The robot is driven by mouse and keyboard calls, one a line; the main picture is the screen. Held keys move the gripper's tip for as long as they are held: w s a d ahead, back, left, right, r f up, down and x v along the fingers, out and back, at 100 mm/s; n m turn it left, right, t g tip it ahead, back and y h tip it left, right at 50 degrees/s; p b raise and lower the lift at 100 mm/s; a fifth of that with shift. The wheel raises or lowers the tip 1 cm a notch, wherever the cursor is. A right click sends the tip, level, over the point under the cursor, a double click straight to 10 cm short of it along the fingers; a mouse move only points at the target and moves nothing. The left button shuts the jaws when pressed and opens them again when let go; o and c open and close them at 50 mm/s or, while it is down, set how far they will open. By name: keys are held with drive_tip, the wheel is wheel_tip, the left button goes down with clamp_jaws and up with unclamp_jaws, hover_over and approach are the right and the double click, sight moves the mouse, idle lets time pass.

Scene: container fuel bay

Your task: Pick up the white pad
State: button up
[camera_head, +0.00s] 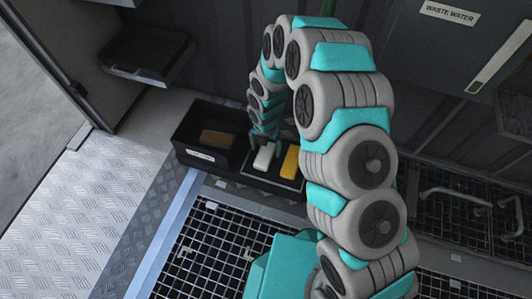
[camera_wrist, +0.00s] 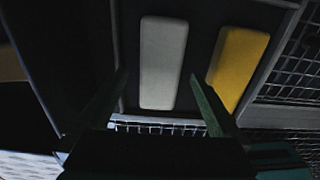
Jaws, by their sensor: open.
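The white pad (camera_head: 264,157) lies in a dark tray (camera_head: 268,182) on the floor beside the grating in the head view. It also shows in the wrist view (camera_wrist: 163,62) as a pale upright rectangle. A yellow pad (camera_head: 290,162) lies just to its right, also seen in the wrist view (camera_wrist: 238,66). My gripper (camera_wrist: 157,92) is open and empty, with one finger on each side of the white pad in the picture. The right finger lies between the white and yellow pads. I cannot tell the height of the fingertips above the tray.
A black bin (camera_head: 206,133) with a brown block (camera_head: 216,139) and a white label stands left of the tray. A dark shelf (camera_head: 147,55) hangs at upper left. Metal grating (camera_head: 225,245) covers the floor in front. Metal handles (camera_head: 462,197) are at right.

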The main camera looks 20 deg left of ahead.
wheel_tip(320, 180, down, 3)
drive_tip(key=shift+r, duration=0.2)
drive_tip(key=c, duration=1.4)
drive_tip(key=shift+o, duration=0.2)
drive_tip(key=shift+r, duration=0.1)
